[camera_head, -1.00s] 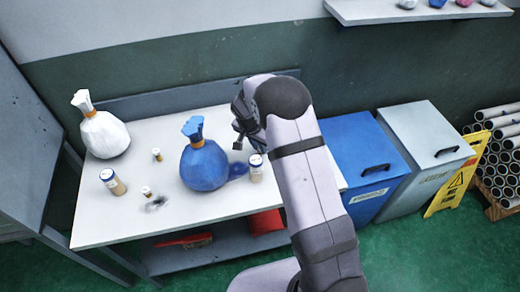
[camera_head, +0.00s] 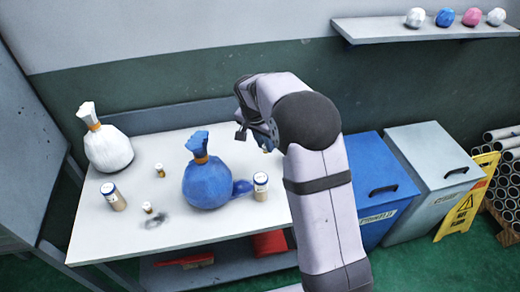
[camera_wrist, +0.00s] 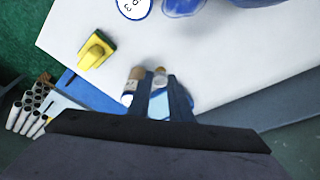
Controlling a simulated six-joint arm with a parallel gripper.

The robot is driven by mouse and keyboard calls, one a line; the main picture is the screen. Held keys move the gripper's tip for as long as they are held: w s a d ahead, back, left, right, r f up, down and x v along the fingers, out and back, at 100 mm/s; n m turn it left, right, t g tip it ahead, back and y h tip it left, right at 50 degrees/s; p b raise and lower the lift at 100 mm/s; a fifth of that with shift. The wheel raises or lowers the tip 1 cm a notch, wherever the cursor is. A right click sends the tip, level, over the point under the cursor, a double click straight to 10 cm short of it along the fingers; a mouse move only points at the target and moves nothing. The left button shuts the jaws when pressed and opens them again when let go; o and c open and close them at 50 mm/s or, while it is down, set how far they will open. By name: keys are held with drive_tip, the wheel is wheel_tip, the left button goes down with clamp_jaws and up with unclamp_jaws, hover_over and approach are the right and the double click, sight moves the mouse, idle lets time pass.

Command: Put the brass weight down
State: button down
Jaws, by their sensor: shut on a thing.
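My gripper (camera_head: 243,133) is above the back right of the white table (camera_head: 100,228), to the right of the blue tied bag. In the wrist view its two dark fingers (camera_wrist: 160,98) are shut on a small pale piece with a brass-coloured top (camera_wrist: 160,74), which I take as the brass weight. It is mostly hidden between the fingers. I cannot tell its gap to the table. A larger tan and white labelled piece (camera_wrist: 133,80) shows beside the left finger. Two small white-topped brass-coloured pieces, one behind (camera_head: 160,171) and one in front (camera_head: 147,207), stand left of the bag.
The blue bag (camera_head: 206,183) and a white bag (camera_head: 106,148) stand on the table. Labelled jars stand at right (camera_head: 260,188) and left (camera_head: 113,197). Bare tabletop surrounds the yellow block.

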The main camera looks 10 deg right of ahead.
drive_tip(key=w+a+n+y+p, duration=0.2)
drive_tip(key=w+a+n+p, duration=0.35)
drive_tip(key=a, duration=0.65)
drive_tip(key=w+a+n+y+p, duration=0.2)
drive_tip(key=w+a+n, duration=0.4)
drive_tip(key=a+n, duration=0.4)
drive_tip(key=shift+m+t, duration=0.4)
drive_tip(key=shift+m, duration=0.35)
drive_tip(key=b+x, duration=0.1)
drive_tip(key=b, duration=0.1)
drive_tip(key=b+x, duration=0.2)
drive_tip(key=s+b+x, duration=0.1)
drive_tip(key=x, duration=0.1)
drive_tip(key=shift+a+f+b, duration=0.3)
drive_tip(key=shift+f+b, duration=0.05)
drive_tip(key=shift+b, duration=0.05)
drive_tip(key=shift+s+f+b, duration=0.1)
drive_tip(key=shift+f+b, duration=0.35)
drive_tip(key=shift+f, duration=0.55)
drive_tip(key=shift+f+p, duration=0.45)
drive_tip(key=shift+f, duration=0.65)
drive_tip(key=shift+f, duration=0.2)
